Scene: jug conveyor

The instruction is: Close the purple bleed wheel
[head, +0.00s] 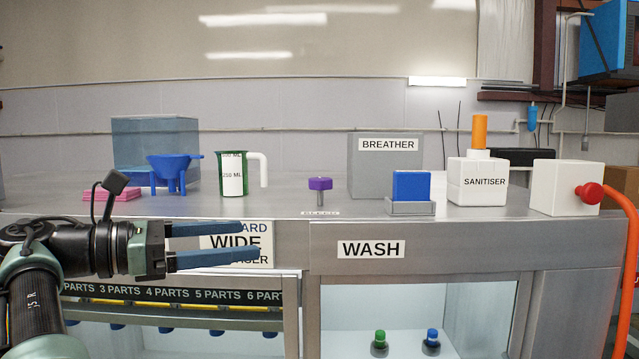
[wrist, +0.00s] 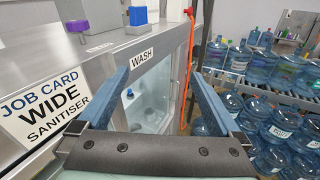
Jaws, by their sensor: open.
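The purple bleed wheel (head: 319,184) sits on a short stem on the steel counter top, with a small label in front of it. It also shows at the upper left of the wrist view (wrist: 76,26). My gripper (head: 250,240) is at the lower left in the head view, in front of the counter's front face and below and left of the wheel. Its two blue fingers are apart with nothing between them, as the wrist view (wrist: 160,73) also shows. The gripper does not touch the wheel.
Left of the wheel stand a green-and-white measuring jug (head: 232,173), a blue funnel (head: 173,171) and a pink cloth (head: 112,194). Right of it are the grey BREATHER box (head: 370,165), a blue block (head: 412,185), the SANITISER container (head: 478,181) and a red knob (head: 589,193).

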